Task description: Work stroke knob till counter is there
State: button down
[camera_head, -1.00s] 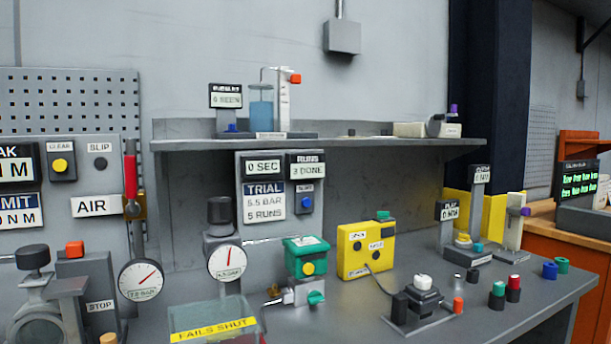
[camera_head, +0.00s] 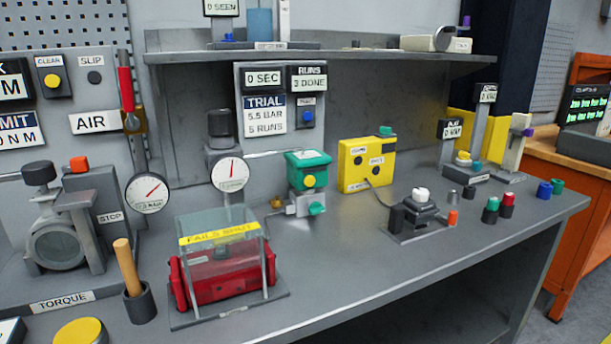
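The trial panel (camera_head: 280,105) hangs on the back wall under the shelf. Its runs counter (camera_head: 307,76) reads 3 DONE, its timer (camera_head: 264,78) reads 0 SEC, and its card (camera_head: 265,115) reads TRIAL, 5.5 BAR, 5 RUNS. No label that I can read says stroke. A yellow box (camera_head: 366,163) with two black buttons and a white-knobbed device (camera_head: 421,207) stand on the bench. A red actuator (camera_head: 222,274) sits under a clear guard labelled FAILS SHUT. My gripper is not in view.
A valve with a green top (camera_head: 308,170) stands mid-bench. Dial gauges (camera_head: 230,174) and a black regulator knob (camera_head: 221,124) are left of it. A wooden handle (camera_head: 127,267) stands in a cup at the front left. The front middle of the bench is clear.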

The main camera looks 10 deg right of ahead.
aim_at(315, 208)
jog(key=k+l+z, duration=0.2)
jog(key=z, duration=0.2)
jog(key=k+l+z, duration=0.15)
jog(key=l+z, duration=0.2)
